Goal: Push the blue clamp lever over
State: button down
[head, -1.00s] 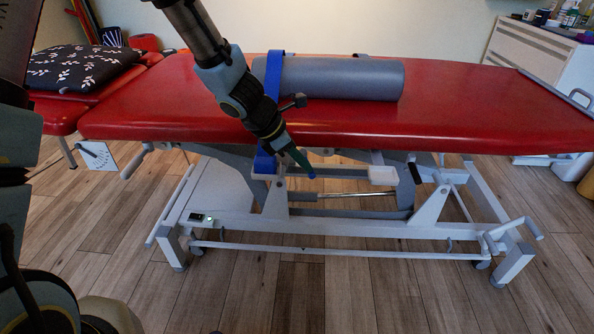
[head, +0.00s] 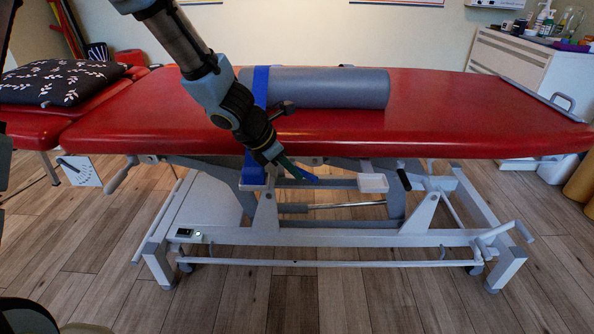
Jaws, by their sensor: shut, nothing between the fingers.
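My gripper (head: 308,178) is in front of the red treatment table's near side, below the top, pointing down and right. Its slim green fingers are shut with nothing held. A narrow blue piece (head: 312,178) shows right at the fingertips; it looks like the clamp lever, but I cannot tell it clearly from the finger ends or whether they touch. A blue strap (head: 260,88) runs over the grey bolster (head: 330,88) and down the near side, partly behind my arm. Its blue lower end (head: 252,175) hangs beside my gripper, to its left.
The red table top (head: 450,115) overhangs a white frame. A white block (head: 373,183) and a black-handled lever (head: 404,179) stand right of my gripper. A white dial plate (head: 78,171) is at the left. The floor in front is clear.

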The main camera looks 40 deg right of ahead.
jog(key=shift+w+a, duration=0.1)
jog(key=shift+w, duration=0.05)
jog(key=s+p+v, duration=0.2)
jog(key=p+v, duration=0.4)
jog(key=v, duration=0.7)
jog(key=shift+s+a+r+p, duration=0.3)
jog(key=shift+s+r+p, duration=0.05)
jog(key=shift+r+p, duration=0.1)
